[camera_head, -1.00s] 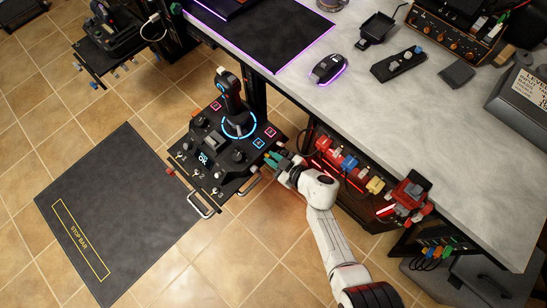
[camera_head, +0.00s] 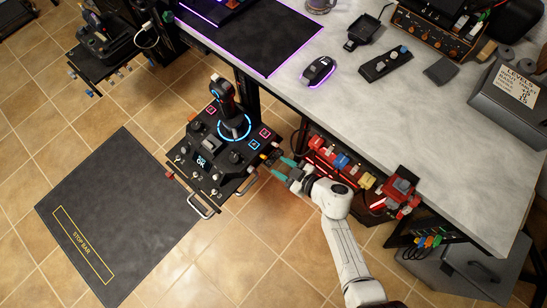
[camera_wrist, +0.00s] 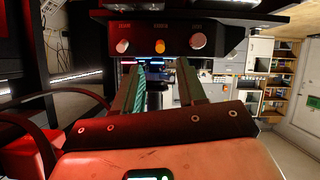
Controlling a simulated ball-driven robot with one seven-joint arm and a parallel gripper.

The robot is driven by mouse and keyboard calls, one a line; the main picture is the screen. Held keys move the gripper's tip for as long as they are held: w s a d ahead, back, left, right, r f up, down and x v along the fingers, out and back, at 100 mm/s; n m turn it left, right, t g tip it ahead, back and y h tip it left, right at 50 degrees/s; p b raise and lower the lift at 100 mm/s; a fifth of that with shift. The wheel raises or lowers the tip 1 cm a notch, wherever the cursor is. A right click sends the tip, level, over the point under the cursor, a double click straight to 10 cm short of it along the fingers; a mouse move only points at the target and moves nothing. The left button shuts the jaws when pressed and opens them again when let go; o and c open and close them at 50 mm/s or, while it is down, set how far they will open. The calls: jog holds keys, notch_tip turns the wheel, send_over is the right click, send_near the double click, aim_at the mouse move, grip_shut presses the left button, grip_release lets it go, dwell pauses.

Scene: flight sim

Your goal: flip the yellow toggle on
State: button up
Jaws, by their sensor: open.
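The control panel (camera_head: 208,150) with a joystick is mounted by the desk. The yellow toggle (camera_head: 263,157) shows small in the head view, at the panel's right side. My gripper (camera_head: 278,166) has teal fingers, open and apart from the panel, pointing at that side. In the wrist view my fingers (camera_wrist: 162,66) straddle the middle toggle's line, with nothing between them. Whether the toggle is on cannot be told.
The desk (camera_head: 400,120) overhangs at the upper right. Under its edge is a red-lit rack with red, blue and yellow connectors (camera_head: 341,160). A metal handle (camera_head: 200,204) sticks out of the panel's front. Tiled floor (camera_head: 240,255) below is clear.

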jog(key=p+v, duration=0.1)
jog(key=v, duration=0.3)
dwell(0.6)
